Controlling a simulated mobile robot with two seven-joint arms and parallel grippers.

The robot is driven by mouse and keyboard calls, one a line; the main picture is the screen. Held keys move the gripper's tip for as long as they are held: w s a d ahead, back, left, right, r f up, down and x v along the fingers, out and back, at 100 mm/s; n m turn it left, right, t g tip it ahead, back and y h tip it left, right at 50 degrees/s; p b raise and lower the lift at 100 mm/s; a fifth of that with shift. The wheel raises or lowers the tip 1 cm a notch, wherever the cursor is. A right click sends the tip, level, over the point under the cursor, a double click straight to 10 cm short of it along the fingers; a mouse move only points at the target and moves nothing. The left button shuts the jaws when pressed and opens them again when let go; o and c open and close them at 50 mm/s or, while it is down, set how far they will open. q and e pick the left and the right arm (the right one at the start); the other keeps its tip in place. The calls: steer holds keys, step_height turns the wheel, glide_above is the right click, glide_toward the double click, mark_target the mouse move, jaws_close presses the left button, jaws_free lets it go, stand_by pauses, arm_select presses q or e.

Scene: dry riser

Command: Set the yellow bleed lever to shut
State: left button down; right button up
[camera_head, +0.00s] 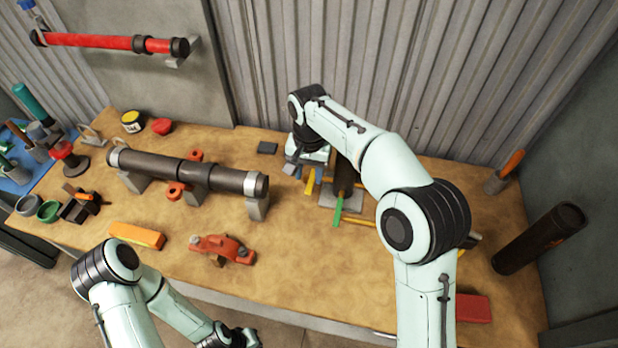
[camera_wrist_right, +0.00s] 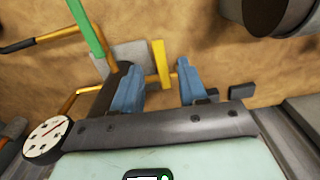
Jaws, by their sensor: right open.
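The yellow bleed lever (camera_head: 310,181) is a short flat bar on the left side of the dark upright riser pipe (camera_head: 343,178). In the right wrist view the yellow lever (camera_wrist_right: 161,63) appears between and just ahead of the two blue fingertips. My right gripper (camera_head: 302,172) is open and empty, pointing down beside the riser; its fingers also show in the wrist view (camera_wrist_right: 159,76). I cannot tell whether either finger touches the lever. A green lever (camera_head: 338,210) hangs at the riser's front. My left gripper (camera_head: 233,337) is low at the bottom edge, away from the bench; its jaws are unclear.
The riser stands on a grey plate (camera_wrist_right: 122,56) with brass pipes (camera_wrist_right: 60,35) beside it. A round gauge (camera_wrist_right: 47,139) is close to my right gripper. A dark pipe on stands (camera_head: 185,172) and an orange clamp (camera_head: 221,248) lie to the left.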

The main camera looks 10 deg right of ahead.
mark_target(309, 187)
arm_select(q)
steer(key=w+r+p, duration=0.1)
steer(key=w+r, duration=0.1)
steer(key=shift+w+r+p, duration=0.35)
arm_select(e)
step_height(309, 187, up, 9)
steer(key=shift+r, duration=0.15)
arm_select(q)
steer(key=shift+s, duration=0.1)
